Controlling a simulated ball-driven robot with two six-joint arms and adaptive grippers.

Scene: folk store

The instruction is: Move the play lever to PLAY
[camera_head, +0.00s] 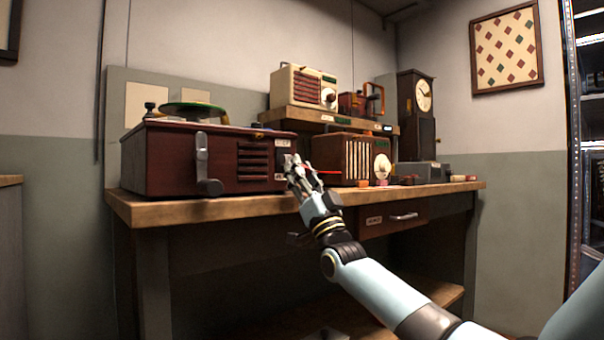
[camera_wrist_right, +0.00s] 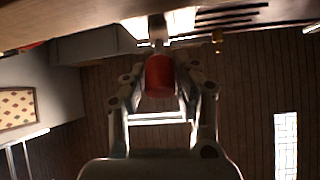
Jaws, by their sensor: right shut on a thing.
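A dark red wooden player box (camera_head: 165,160) with a green-rimmed turntable (camera_head: 193,110) on top stands at the left of the workbench. A metal crank (camera_head: 203,165) hangs on its front, beside a slotted grille. My right gripper (camera_head: 294,168) is at the right end of the box's front, by small labels. In the right wrist view, the red knob (camera_wrist_right: 159,76) of the play lever sits between the fingers of my right gripper (camera_wrist_right: 158,88), which are shut on it. In the head view the gripper hides the lever, so its setting cannot be read. My left gripper is out of view.
A brown wooden radio (camera_head: 355,158) stands close to the right of my gripper. A cream radio (camera_head: 302,87) sits on a raised shelf behind. Small items lie along the bench's right end. The space in front of the workbench (camera_head: 215,207) is open.

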